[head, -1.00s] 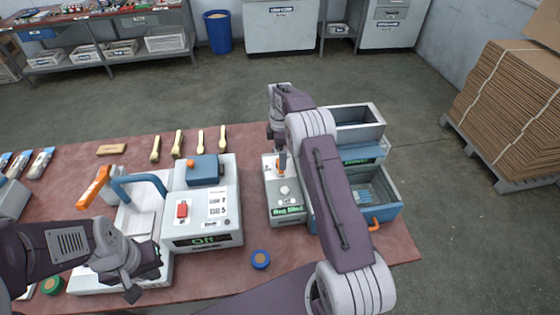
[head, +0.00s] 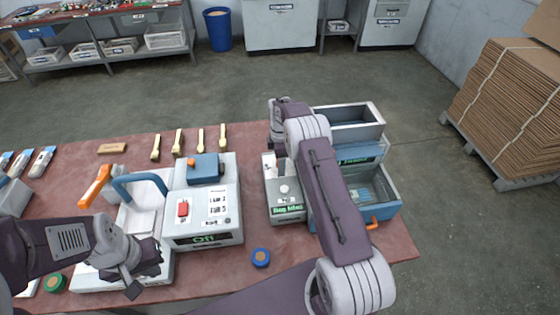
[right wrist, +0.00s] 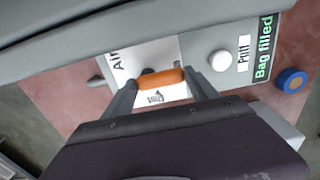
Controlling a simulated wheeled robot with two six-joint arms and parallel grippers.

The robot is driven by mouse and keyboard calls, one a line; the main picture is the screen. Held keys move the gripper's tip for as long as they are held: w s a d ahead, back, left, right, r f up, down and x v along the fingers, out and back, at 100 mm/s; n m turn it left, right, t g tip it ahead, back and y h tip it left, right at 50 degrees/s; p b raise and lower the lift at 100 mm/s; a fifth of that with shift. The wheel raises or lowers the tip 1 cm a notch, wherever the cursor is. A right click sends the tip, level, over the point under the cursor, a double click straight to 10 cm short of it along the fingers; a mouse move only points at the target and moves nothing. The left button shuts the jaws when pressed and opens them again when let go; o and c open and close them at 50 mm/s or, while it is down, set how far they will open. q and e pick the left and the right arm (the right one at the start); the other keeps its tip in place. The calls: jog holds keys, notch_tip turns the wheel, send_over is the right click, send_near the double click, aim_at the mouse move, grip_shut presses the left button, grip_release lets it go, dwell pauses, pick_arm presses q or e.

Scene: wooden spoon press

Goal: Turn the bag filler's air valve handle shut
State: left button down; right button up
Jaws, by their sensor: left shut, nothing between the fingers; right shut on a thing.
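The bag filler (head: 288,212) is a grey box with a white push button and a green "Bag filled" display, right of the table's middle. Its orange air valve handle (right wrist: 161,78) lies crosswise between the fingers of my right gripper (right wrist: 161,82), which is shut on it, in the right wrist view. In the head view my right arm hides the handle and right fingers. My left gripper (head: 140,280) is shut and empty, low over the front of the sealing machine at the left.
The sealing machine (head: 203,215) has a blue arched bar, an orange lever and a display reading "Off". Grey bins (head: 385,205) stand right of the filler. Several wooden spoons (head: 178,141) lie at the back.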

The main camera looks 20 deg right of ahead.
jog(key=shift+m, duration=0.3)
jog(key=m, duration=0.4)
jog(key=shift+w+a+b, duration=0.25)
jog(key=shift+a+b, duration=0.1)
jog(key=m, duration=0.4)
jog(key=shift+w+a+m, duration=0.25)
jog(key=shift+w+m, duration=0.05)
jog(key=m, duration=0.4)
jog(key=shift+w+a+b, duration=0.15)
jog(key=shift+w+b, duration=0.2)
jog(key=shift+w+m, duration=0.2)
jog(key=shift+m, duration=0.9)
jog(key=shift+w+m, duration=0.15)
jog(key=shift+m, duration=0.95)
jog(key=shift+r+m, duration=0.1)
jog(key=shift+m, duration=0.2)
jog(key=o, duration=1.4)
jog(key=shift+c, duration=0.2)
